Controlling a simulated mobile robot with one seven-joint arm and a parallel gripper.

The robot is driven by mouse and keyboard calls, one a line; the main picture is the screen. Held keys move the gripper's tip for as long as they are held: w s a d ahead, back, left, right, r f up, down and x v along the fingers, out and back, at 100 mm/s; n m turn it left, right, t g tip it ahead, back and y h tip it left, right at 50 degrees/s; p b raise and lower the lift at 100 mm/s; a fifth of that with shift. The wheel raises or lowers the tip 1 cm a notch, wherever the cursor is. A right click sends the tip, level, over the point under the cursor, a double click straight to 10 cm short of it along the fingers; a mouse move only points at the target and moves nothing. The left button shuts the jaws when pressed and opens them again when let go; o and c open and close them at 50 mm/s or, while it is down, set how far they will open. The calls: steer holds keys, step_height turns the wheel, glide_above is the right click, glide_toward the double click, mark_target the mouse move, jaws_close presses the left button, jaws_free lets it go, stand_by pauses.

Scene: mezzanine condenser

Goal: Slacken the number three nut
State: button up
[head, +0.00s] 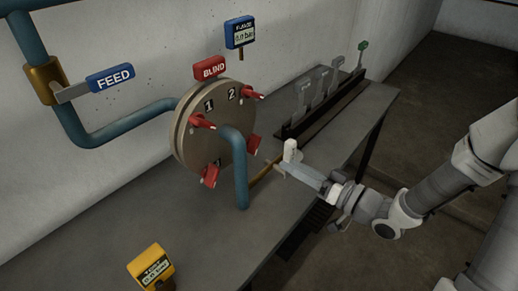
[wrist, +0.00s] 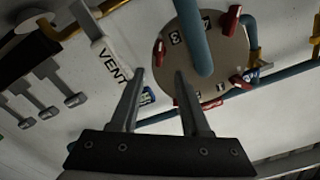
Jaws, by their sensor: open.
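A round brown flange (head: 190,150) stands upright on the blue pipe, with red handled nuts around its face. The digits 1 and 2 read clearly by the upper nuts.
The blue pipe (head: 240,180) bends down in front of the flange. A white VENT handle (wrist: 112,62) stands close by my fingers. A lever rack (head: 320,110) is at the back right, a yellow gauge (head: 151,265) at the front.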

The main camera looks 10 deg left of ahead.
mark_target(258, 147)
steer(key=b+x, duration=0.1)
steer(key=x, duration=1)
steer(key=shift+w, duration=0.1)
jaws_close()
